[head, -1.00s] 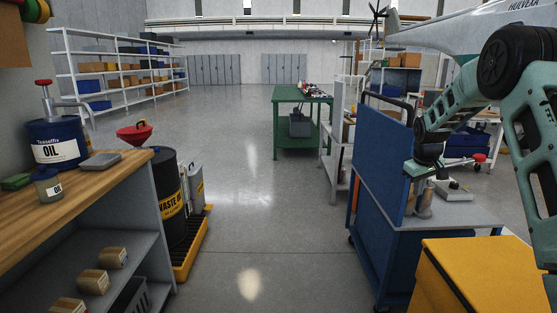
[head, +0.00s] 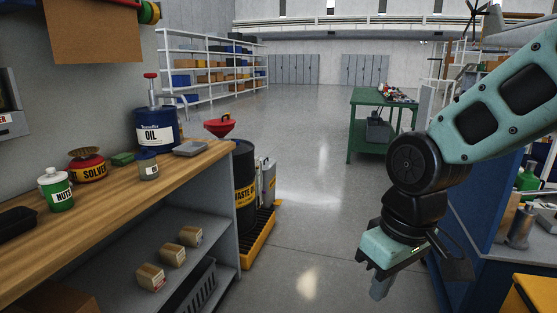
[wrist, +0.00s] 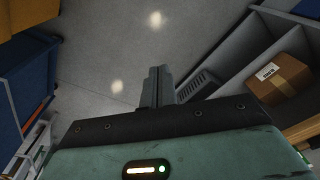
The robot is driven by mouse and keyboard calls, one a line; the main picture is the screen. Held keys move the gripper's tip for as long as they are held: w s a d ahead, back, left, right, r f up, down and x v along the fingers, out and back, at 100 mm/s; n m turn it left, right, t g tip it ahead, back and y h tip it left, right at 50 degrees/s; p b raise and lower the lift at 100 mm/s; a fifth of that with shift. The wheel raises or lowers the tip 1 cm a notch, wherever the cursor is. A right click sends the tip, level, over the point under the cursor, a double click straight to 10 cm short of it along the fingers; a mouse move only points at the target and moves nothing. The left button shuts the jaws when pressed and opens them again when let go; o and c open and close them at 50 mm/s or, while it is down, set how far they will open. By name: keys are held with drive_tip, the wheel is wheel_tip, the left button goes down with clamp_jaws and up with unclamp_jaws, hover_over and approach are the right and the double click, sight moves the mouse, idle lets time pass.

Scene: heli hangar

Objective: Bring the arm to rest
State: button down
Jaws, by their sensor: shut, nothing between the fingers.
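My arm comes in from the right edge of the head view, and my gripper (head: 379,290) hangs from it, pointing down over the open floor. It is to the right of the wooden workbench (head: 150,185) and left of the blue cart (head: 458,262). In the wrist view the gripper fingers (wrist: 157,88) are together in the middle, with bare floor beyond them. Nothing is held.
A green table (head: 381,97) is farther back. The central floor is clear.

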drive_tip(key=s+a+f+n, duration=0.1)
drive_tip(key=s+a+n, duration=0.1)
drive_tip(key=s, duration=1)
wheel_tip(320, 180, up, 13)
drive_tip(key=p, duration=1.3)
drive_tip(key=shift+s+d+g, duration=0.25)
drive_tip(key=shift+s+g, duration=0.05)
drive_tip(key=shift+s, duration=0.05)
drive_tip(key=shift+f, duration=0.1)
